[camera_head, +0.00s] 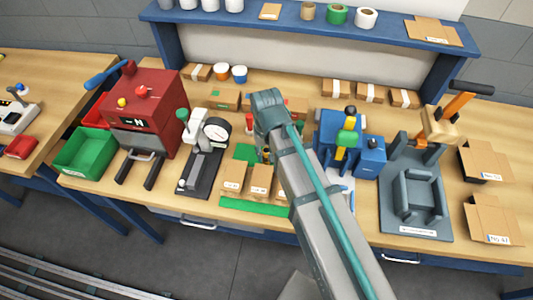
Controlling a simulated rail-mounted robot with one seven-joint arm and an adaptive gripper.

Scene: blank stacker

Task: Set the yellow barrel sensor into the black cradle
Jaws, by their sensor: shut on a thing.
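My arm reaches up from the bottom centre, and its bulky grey joint (268,108) is above the middle of the bench. My gripper's fingers are hidden behind my own arm, so what they hold does not show. I cannot pick out the yellow barrel sensor for certain; small yellow and dark bits show just left of my arm. I cannot tell for certain which part is the black cradle. A dark grey U-shaped fixture (415,195) stands on a labelled plate at the right.
A red press (145,105) and green bin (88,150) stand left. A dial gauge stand (200,165) is left of small cartons (260,181). A blue machine (370,160) with a green and yellow upright is right of my arm. A blue shelf (300,22) spans the back.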

